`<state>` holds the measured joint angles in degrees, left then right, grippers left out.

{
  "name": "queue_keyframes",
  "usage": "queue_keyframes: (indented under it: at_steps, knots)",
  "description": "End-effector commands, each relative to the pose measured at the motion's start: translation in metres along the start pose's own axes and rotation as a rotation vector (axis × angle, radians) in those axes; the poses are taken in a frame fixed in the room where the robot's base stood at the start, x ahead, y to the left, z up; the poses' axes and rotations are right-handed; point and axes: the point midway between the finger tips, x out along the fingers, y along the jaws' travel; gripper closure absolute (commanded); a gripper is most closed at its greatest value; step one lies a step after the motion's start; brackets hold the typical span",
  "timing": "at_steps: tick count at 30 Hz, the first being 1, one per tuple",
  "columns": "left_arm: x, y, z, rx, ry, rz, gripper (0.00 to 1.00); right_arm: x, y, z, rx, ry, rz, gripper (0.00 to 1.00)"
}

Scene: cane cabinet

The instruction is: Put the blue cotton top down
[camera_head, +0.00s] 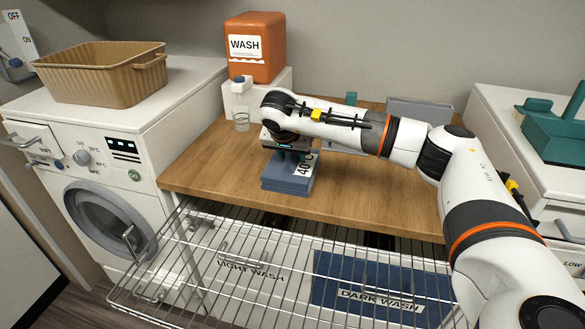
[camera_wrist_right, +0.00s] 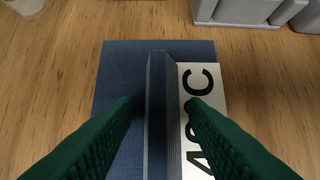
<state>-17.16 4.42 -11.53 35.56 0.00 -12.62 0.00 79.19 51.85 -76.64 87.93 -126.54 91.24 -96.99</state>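The blue cotton top (camera_head: 287,186) is a folded blue block with a raised ridge and a white label reading 40°C. It lies on the wooden worktop (camera_head: 215,165), near its front edge. My right gripper (camera_head: 290,157) points down over it. In the right wrist view the gripper's dark green fingers (camera_wrist_right: 158,102) stand on either side of the ridge of the top (camera_wrist_right: 117,70). Narrow gaps show between the fingers and the ridge, so the gripper is open around it. The fingertips are partly hidden in the head view. My left gripper is out of view.
A wire rack (camera_head: 215,262) sits in front of the worktop, with bins labelled light wash and dark wash (camera_head: 350,275) beneath. A washing machine (camera_head: 120,160) bearing a tan basket (camera_head: 100,80) stands left. An orange wash container (camera_head: 262,55) and grey items stand behind.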

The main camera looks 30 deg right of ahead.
Motion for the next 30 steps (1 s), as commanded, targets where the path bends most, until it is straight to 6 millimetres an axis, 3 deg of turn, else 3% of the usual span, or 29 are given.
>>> queue_keyframes:
  at_steps: [3, 10, 23, 30]
  knots:
    - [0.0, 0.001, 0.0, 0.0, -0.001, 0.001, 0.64, 0.001, 0.0, -0.001, 0.0, 0.0, 0.0, 0.63]
    - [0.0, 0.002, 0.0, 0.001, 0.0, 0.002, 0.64, 0.001, 0.0, -0.001, 0.0, 0.0, -0.001, 1.0]
    - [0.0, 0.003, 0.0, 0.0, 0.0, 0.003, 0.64, -0.004, 0.0, 0.003, 0.001, -0.002, 0.002, 1.0]
    - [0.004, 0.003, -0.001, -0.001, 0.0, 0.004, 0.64, -0.041, 0.001, 0.024, 0.002, -0.004, 0.004, 1.0]
